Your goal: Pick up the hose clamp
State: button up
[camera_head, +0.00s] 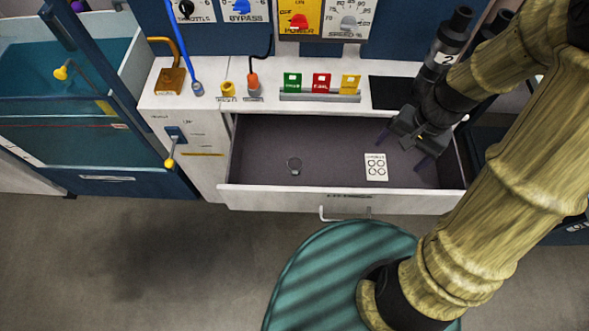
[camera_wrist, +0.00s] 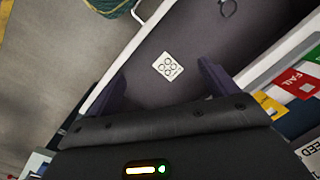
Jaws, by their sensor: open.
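The hose clamp (camera_head: 294,165) is a small dark ring with a screw housing. It lies on the floor of the open drawer, left of the middle. In the wrist view the clamp (camera_wrist: 228,7) shows at the top edge, partly cut off. My gripper (camera_head: 405,153) is over the right part of the drawer, to the right of the clamp and apart from it. Its two dark purple fingers (camera_wrist: 160,82) are spread with nothing between them.
A white card with several rings (camera_head: 376,167) lies in the drawer between clamp and gripper. The drawer's front wall (camera_head: 340,199) has a handle. Colored tags (camera_head: 321,84) stand on the counter behind. A blue-green tank (camera_head: 75,110) is at the left.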

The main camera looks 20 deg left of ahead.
jog(key=w+a+f+m+g+y+b, duration=0.1)
jog(key=w+a+f+m+y+b, duration=0.1)
jog(key=f, duration=0.5)
jog(key=w+a+f+m+g+y+b, duration=0.1)
jog(key=w+a+f+m+y+b, duration=0.2)
jog(key=f, duration=0.4)
jog(key=w+a+f+m+y+b, duration=0.3)
jog(key=f+m+y+b, duration=0.2)
jog(key=f+m, duration=0.1)
jog(key=shift+w+a+f+g+y, duration=0.25)
jog(key=shift+f+g+y, duration=0.15)
jog(key=shift+f, duration=0.2)
jog(key=shift+w+a, duration=0.1)
jog(key=shift+w, duration=0.05)
jog(key=shift+m+y, duration=0.3)
jog(key=shift+a, duration=0.1)
send_near(293, 165)
jog(key=shift+s+a+f+b, duration=0.1)
jog(key=shift+s+a+b, duration=0.1)
jog(key=shift+a, duration=0.35)
jog(key=shift+s+a+b, duration=0.1)
jog(key=shift+s+a, duration=0.05)
jog(key=shift+a, duration=0.4)
jog(key=shift+f+x, duration=0.15)
jog(key=shift+x, duration=1.15)
jog(key=shift+f+x, duration=0.15)
jog(key=shift+x, duration=1.15)
jog(key=shift+d, duration=0.15)
